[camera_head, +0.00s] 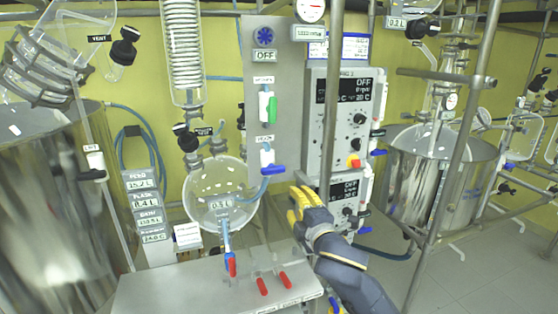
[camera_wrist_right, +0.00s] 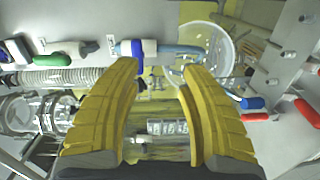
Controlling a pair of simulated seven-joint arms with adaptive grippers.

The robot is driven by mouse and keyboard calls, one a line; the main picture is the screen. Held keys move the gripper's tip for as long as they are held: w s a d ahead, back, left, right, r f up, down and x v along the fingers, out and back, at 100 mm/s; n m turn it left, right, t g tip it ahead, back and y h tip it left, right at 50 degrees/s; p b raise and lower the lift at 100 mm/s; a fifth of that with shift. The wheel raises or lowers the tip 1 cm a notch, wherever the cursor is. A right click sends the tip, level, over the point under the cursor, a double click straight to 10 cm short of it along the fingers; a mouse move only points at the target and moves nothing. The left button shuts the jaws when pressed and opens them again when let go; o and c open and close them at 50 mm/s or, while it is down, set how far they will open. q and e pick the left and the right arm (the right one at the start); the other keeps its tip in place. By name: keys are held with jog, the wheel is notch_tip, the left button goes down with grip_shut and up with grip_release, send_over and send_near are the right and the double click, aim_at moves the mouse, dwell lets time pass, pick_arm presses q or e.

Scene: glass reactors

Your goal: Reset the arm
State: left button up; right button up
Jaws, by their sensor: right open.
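My right gripper (camera_head: 300,200) is yellow and reaches up from the bottom right of the head view, in front of the lower part of the control panel. In the right wrist view its two yellow fingers (camera_wrist_right: 160,72) stand wide apart with nothing held between them. A blue-handled valve (camera_wrist_right: 137,48) and a round glass flask (camera_wrist_right: 208,50) show beyond the fingertips there. My left gripper does not show in either view.
A control panel (camera_head: 338,110) stands behind the gripper. A round glass flask (camera_head: 217,190) hangs left of it, above a grey bench (camera_head: 160,293) with red-handled valves (camera_head: 285,280). Steel vessels stand at left (camera_head: 45,200) and right (camera_head: 435,190). A vertical metal pole (camera_head: 332,90) crosses the panel.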

jog(key=s+d+f+m+g+h, duration=0.25)
jog(key=s+d+f, duration=0.4)
jog(key=f, duration=0.35)
jog(key=s+d+f+m+g+h, duration=0.2)
jog(key=s+d+f+m, duration=0.25)
jog(key=s+f, duration=0.45)
jog(key=s+d+f+m+g+h, duration=0.25)
jog(key=s+d+f, duration=0.45)
jog(key=f, duration=0.4)
jog(key=s+d+f+m+g+h, duration=0.1)
jog(key=s+d+f+m, duration=0.2)
jog(key=s, duration=0.4)
jog(key=s+d+f+g+h, duration=0.1)
jog(key=s+d+f+g, duration=0.2)
jog(key=s, duration=0.5)
jog(key=s+a+f+g+y, duration=0.1)
jog(key=a+f+y, duration=0.15)
jog(key=f, duration=1.35)
jog(key=s+a+f+y, duration=0.1)
jog(key=s+a+f, duration=0.15)
jog(key=f, duration=1.45)
jog(key=s+f+m+g, duration=0.3)
jog(key=s+f, duration=1.5)
jog(key=s, duration=0.2)
jog(key=shift+s+f+m+y, duration=0.3)
jog(key=shift+f+m+y, duration=0.05)
jog(key=shift+f+y, duration=0.1)
jog(key=shift+d, duration=0.1)
